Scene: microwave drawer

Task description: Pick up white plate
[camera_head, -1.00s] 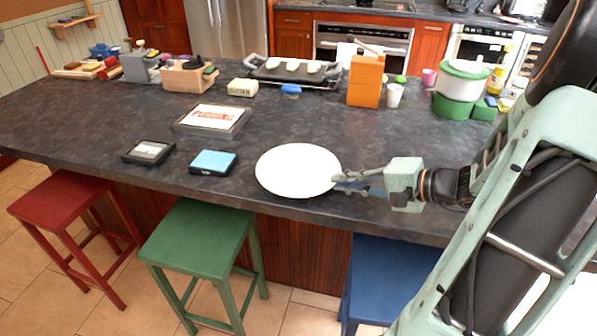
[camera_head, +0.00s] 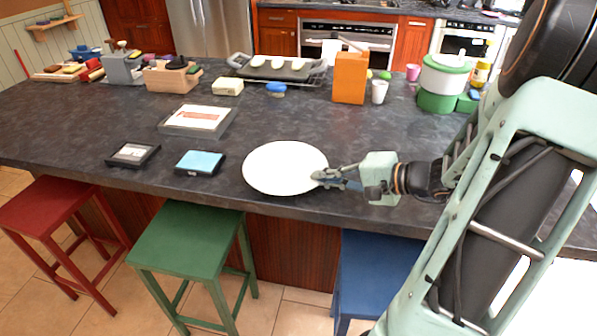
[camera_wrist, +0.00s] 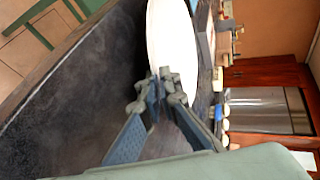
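The white plate (camera_head: 284,167) lies on the dark counter close to its front edge. My gripper (camera_head: 320,176) is at the plate's right rim, coming in from the right and low over the counter. In the wrist view its two fingertips (camera_wrist: 162,78) are close together with the plate's near rim between them. The fingers look closed on that rim; the exact contact is partly hidden by the fingertips. The plate looks flat on the counter.
A blue-topped box (camera_head: 200,162) and a dark framed box (camera_head: 132,154) lie left of the plate. A pudding box (camera_head: 197,119) is behind them. An orange box (camera_head: 350,78) and white cup (camera_head: 379,91) stand farther back. Stools (camera_head: 186,240) line the front; the counter behind the plate is clear.

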